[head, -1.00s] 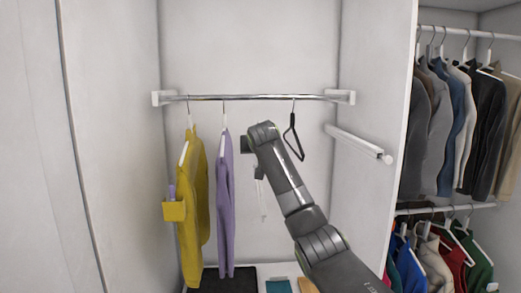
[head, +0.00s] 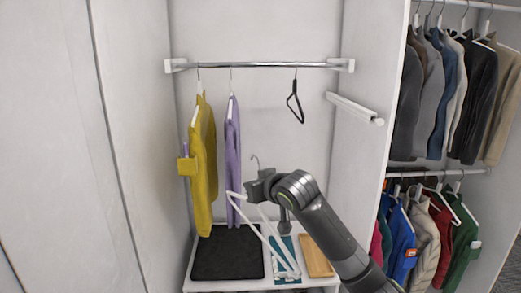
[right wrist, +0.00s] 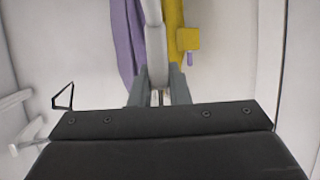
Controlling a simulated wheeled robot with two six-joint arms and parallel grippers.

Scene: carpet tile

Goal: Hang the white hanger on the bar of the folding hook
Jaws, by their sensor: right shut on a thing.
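The white hanger (head: 238,212) is in my right gripper (head: 257,188), which is shut on it near its neck. Its metal hook (head: 256,162) sticks up above the jaws, and its white frame hangs below, tilted, in front of the shelf. In the right wrist view the white hanger (right wrist: 156,45) runs up from between the fingers (right wrist: 158,96). The folding hook's white bar (head: 355,108) juts from the right wall of the closet, above and to the right of the gripper, apart from the hanger. My left gripper is not in view.
A chrome rail (head: 265,65) carries a yellow garment (head: 203,165), a purple garment (head: 232,150) and an empty black hanger (head: 295,103). Below are a black mat (head: 228,253), a teal item (head: 286,268) and a wooden board (head: 316,257). Clothes hang beyond the right wall.

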